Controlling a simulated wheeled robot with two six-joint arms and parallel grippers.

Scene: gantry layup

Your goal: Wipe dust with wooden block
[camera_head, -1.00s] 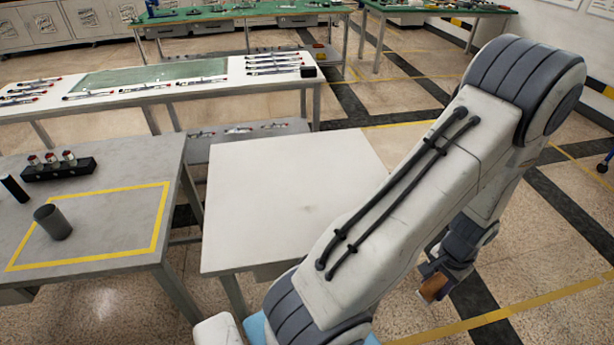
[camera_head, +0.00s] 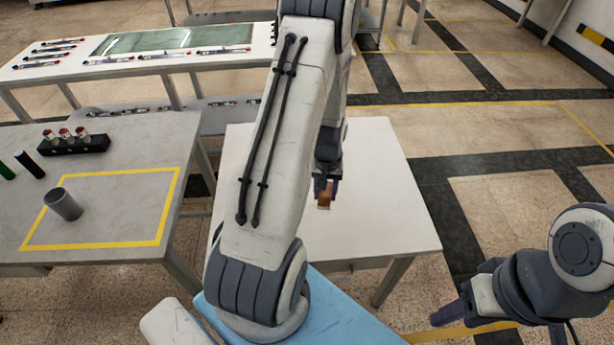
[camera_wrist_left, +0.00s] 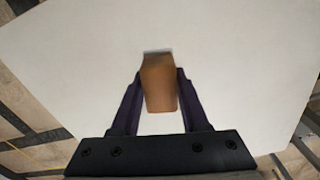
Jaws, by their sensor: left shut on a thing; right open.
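My left gripper (camera_head: 325,192) is shut on the brown wooden block (camera_head: 324,199). In the left wrist view, the block (camera_wrist_left: 159,92) sits between the two dark fingers of the left gripper (camera_wrist_left: 160,76) and sticks out past their tips. The block is over the plain white table (camera_head: 385,190). I cannot tell whether it touches the surface. No dust can be made out on the visible white top (camera_wrist_left: 235,60). My left arm hides part of the table. My right gripper (camera_head: 447,316) is open and empty at the lower right, off the table.
A grey table (camera_head: 120,155) at left has a yellow taped outline, a grey cup (camera_head: 63,204) and a black holder (camera_head: 74,144) with several small items. A white bench (camera_head: 125,70) with a green mat stands behind. Open floor lies right of the white table.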

